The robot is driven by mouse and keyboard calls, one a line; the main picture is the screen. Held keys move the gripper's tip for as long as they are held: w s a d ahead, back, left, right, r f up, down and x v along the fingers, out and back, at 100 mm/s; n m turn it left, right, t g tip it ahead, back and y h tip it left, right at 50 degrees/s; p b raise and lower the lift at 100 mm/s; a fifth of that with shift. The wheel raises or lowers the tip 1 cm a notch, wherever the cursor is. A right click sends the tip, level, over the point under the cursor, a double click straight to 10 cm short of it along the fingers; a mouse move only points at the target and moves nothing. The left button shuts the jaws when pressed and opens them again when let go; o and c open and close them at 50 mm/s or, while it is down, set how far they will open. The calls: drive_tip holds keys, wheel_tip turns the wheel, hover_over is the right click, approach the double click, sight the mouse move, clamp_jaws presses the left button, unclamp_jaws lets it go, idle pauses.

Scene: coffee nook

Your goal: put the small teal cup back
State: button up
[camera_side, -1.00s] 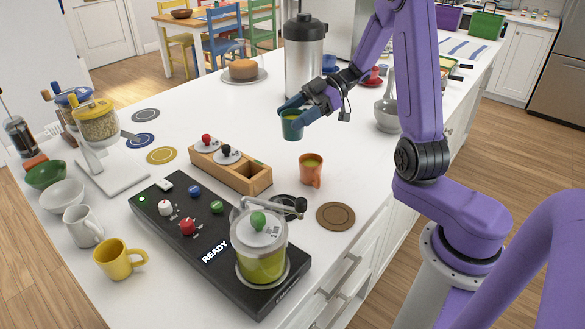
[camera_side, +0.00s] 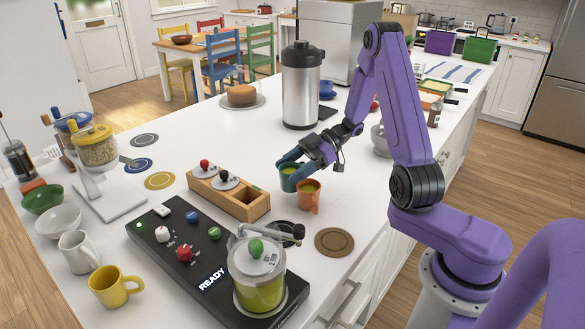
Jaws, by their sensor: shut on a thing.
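The small teal cup (camera_side: 289,180) is upright in my gripper (camera_side: 288,168), with green liquid inside. My gripper is shut on it. The cup is just behind and left of the orange cup (camera_side: 308,200), close to it; I cannot tell whether they touch. I cannot tell whether the teal cup's base rests on the counter.
A wooden box (camera_side: 243,208) with shaker-like lids stands left of the cups. A black machine base (camera_side: 170,253) with a glass jar (camera_side: 260,290) is in front. A brown coaster (camera_side: 334,241) lies right. A steel dispenser (camera_side: 302,95) stands behind. Counter between box and dispenser is clear.

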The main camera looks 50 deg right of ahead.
drive_tip(key=shift+f, duration=0.3)
